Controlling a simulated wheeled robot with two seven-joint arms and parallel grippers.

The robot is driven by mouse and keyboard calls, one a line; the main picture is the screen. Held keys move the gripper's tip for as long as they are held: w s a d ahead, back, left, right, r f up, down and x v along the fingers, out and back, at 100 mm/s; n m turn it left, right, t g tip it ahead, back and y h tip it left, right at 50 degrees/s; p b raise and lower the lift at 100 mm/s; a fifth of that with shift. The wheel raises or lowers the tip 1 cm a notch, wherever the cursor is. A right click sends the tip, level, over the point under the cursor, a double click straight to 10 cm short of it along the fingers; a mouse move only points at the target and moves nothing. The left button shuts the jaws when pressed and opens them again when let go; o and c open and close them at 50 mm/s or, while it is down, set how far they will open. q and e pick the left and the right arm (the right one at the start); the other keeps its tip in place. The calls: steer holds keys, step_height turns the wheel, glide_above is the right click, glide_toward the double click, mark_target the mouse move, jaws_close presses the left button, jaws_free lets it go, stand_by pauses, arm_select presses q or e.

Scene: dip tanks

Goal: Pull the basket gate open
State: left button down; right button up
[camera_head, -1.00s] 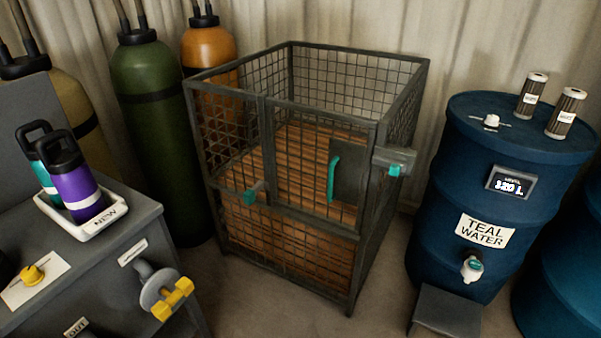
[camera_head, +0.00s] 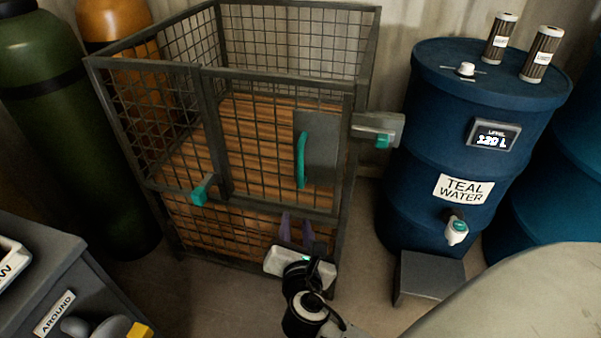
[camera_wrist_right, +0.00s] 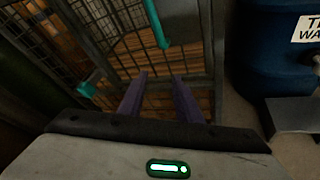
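The wire-mesh basket (camera_head: 210,110) stands on the floor in the middle of the head view. Its gate (camera_head: 262,130) fills the front's upper right part and looks closed. A teal handle (camera_head: 301,160) is upright on a dark plate on the gate; it also shows at the top of the right wrist view (camera_wrist_right: 158,30). A teal latch lever (camera_head: 203,190) sits at the gate's left side. My right gripper (camera_head: 296,228) is in front of the basket, below the handle and apart from it. Its purple fingers are spread and empty (camera_wrist_right: 160,98). My left gripper is not in view.
A blue drum (camera_head: 430,120) labelled TEAL WATER stands right of the basket, with a grey step (camera_head: 428,278) before it. A grey bracket (camera_head: 378,128) juts from the basket's right side. Gas cylinders (camera_head: 70,130) stand left. A grey cabinet (camera_head: 40,265) is at lower left.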

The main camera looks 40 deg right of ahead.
mark_target(300, 164)
step_height(300, 164, up, 8)
steer(key=w+d+n+t+h+b, duration=0.1)
steer(key=w+d+n+t+h, duration=0.1)
steer(key=w+n+h, duration=0.15)
steer(key=shift+n, duration=0.25)
steer(key=x, duration=0.5)
steer(key=b+x, duration=0.1)
steer(key=x, duration=0.1)
steer(key=shift+d+f, duration=0.35)
steer(key=shift+d, duration=0.25)
steer(key=shift+w+d, duration=0.5)
steer(key=shift+w, duration=0.05)
jaws_close()
